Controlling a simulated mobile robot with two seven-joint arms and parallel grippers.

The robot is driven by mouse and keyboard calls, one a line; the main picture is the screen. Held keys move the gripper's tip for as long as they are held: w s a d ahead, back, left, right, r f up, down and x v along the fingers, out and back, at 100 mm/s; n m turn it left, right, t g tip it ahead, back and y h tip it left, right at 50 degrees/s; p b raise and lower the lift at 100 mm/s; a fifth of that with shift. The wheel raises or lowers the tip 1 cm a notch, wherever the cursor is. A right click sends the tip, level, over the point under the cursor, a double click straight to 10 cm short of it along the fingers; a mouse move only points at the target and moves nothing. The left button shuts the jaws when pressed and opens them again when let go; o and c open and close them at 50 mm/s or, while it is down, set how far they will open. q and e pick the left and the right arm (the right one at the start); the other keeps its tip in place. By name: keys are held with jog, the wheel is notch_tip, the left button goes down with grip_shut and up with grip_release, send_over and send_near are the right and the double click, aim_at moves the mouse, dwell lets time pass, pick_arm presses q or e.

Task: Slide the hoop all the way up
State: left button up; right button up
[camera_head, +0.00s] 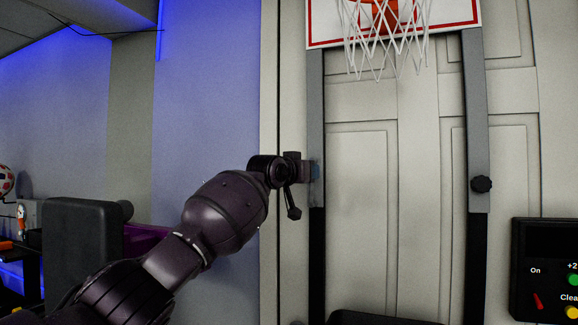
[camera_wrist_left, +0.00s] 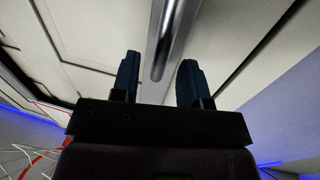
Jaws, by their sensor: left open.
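The basketball hoop's white net (camera_head: 385,38) hangs from an orange rim on a white, red-edged backboard (camera_head: 455,18) at the top of the head view. Two grey uprights hold it, a left one (camera_head: 316,110) and a right one (camera_head: 475,110), over black lower rails. My left gripper (camera_head: 312,170) is at the left upright's lower part. In the wrist view its two fingers (camera_wrist_left: 159,62) are apart, and a grey bar (camera_wrist_left: 168,35) shows between them. I cannot tell whether they touch it. My right gripper is not in view.
A pale panelled door (camera_head: 370,210) stands behind the uprights. A black scoreboard box (camera_head: 545,260) with buttons is at lower right. A dark padded block (camera_head: 82,250) stands at lower left, with a ball (camera_head: 6,180) behind it at the far left.

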pick_arm(q)
jog(key=v, duration=0.8)
jog(key=shift+r, duration=0.1)
jog(key=s+d+r+m+t+h, duration=0.1)
jog(key=s+r+m+t+h, duration=0.15)
jog(key=s+r, duration=0.2)
jog(key=s+a+f+n+y, duration=0.15)
jog(key=s+a+f, duration=0.3)
jog(key=f, duration=1.15)
jog(key=s+a+f+y, duration=0.3)
jog(key=s+a+f, duration=0.15)
jog(key=f, duration=1.05)
jog(key=s+a+f+n+y, duration=0.1)
jog(key=s+a+f+y, duration=0.3)
jog(key=f, duration=1.2)
jog(key=s+a+f+n+g+y, duration=0.1)
jog(key=s+a+f, duration=0.4)
jog(key=s+f, duration=0.9)
jog(key=s+a+f+n+g+y, duration=0.2)
jog(key=s+a+f+g, duration=0.3)
jog(key=s+f, duration=0.9)
jog(key=s+n+g, duration=0.1)
jog(key=s, duration=0.2)
jog(key=shift+s+a+f+n, duration=0.2)
jog(key=shift+s+a+n, duration=0.1)
jog(key=shift+n, duration=0.1)
